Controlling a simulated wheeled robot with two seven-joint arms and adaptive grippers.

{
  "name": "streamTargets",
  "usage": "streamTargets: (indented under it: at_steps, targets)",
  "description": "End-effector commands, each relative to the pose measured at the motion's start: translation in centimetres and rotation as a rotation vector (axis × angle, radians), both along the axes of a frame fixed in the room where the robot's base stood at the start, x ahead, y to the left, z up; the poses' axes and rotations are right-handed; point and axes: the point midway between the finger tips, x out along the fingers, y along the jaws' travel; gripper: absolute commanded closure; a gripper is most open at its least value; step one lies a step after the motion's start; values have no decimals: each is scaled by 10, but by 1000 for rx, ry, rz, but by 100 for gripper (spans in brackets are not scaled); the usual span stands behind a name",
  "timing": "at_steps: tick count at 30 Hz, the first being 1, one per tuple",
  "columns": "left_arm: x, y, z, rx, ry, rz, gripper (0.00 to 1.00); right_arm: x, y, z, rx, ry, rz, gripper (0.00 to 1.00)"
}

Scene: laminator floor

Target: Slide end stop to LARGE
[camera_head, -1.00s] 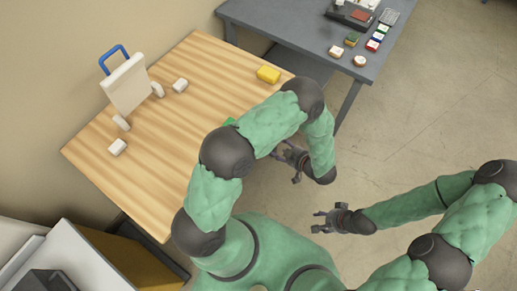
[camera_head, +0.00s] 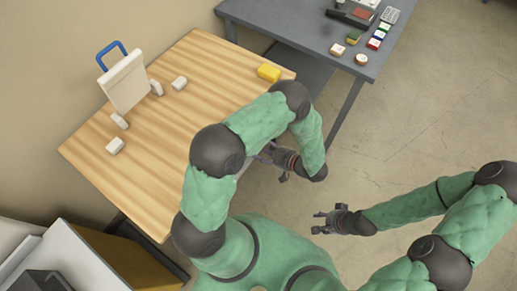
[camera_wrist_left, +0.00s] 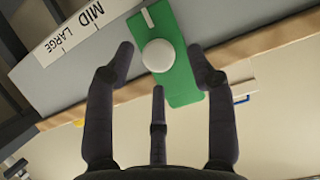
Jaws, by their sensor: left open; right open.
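The end stop (camera_wrist_left: 180,80) is a green slider with a round white knob (camera_wrist_left: 158,55) and a white line mark, seen in the left wrist view. It sits on a grey rail (camera_wrist_left: 60,88) with a white label strip (camera_wrist_left: 80,28). MID and LARGE are readable left of the slider, LARGE farther left; the slider's mark is right of MID. My left gripper (camera_wrist_left: 161,52) is open, its fingers on either side of the knob in the picture; contact cannot be told. In the head view my left gripper (camera_head: 272,158) is at the table's near edge, the end stop hidden. My right gripper (camera_head: 326,222) is open over the floor.
The wooden table (camera_head: 150,185) holds a cream upright panel with a blue handle (camera_head: 126,82), small white blocks (camera_head: 179,83) and a yellow block (camera_head: 269,72). A grey table (camera_head: 290,32) with small items stands behind. Floor at right is clear.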

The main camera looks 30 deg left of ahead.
Motion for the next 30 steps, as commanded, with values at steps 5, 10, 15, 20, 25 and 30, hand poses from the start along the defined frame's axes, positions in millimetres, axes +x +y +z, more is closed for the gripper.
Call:
streamTargets:
  at_steps: [5,10,15,20,25,30]
  targets:
    - [2,16,-7,0,-1,0,45,0,0,-4,0,0,0,51]
    - [2,20,-8,0,0,0,45,0,0,-5,0,0,0,51]
    - [2,20,-8,0,0,-1,45,0,0,-5,0,0,0,51]
    - [2,20,-8,0,0,-1,79,0,0,-5,0,0,0,51]
    - [2,20,-8,1,0,-1,100,0,0,-5,0,0,0,51]
    - [7,20,-8,2,-2,0,100,0,0,-5,0,0,0,51]
